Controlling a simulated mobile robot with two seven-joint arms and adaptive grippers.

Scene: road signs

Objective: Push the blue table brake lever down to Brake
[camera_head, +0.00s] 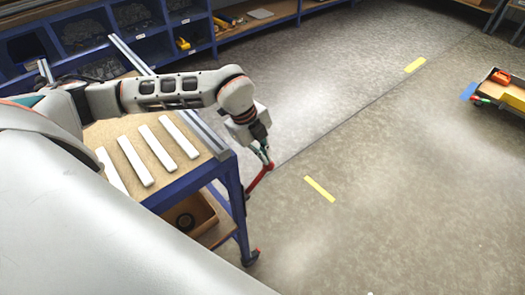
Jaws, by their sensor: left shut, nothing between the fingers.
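The blue table (228,185) stands at left centre with a wooden top. A red lever (258,180) sticks out from its right front corner beside the leg, tilted up to the right. My left gripper (266,161) points down at the lever's upper end, with its fingers shut and nothing held. The fingertips are at or just above the lever's tip; I cannot tell if they touch. The lever's lower end is partly hidden by the table leg. No Brake marking is readable. My right gripper is not in view.
Several white bars (134,160) lie on the tabletop, beside metal rails (190,125). A wooden box (190,213) sits on the lower shelf. Blue shelving (190,35) lines the back. A cart (505,90) stands far right. The floor right of the table is clear, with yellow tape strips (320,189).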

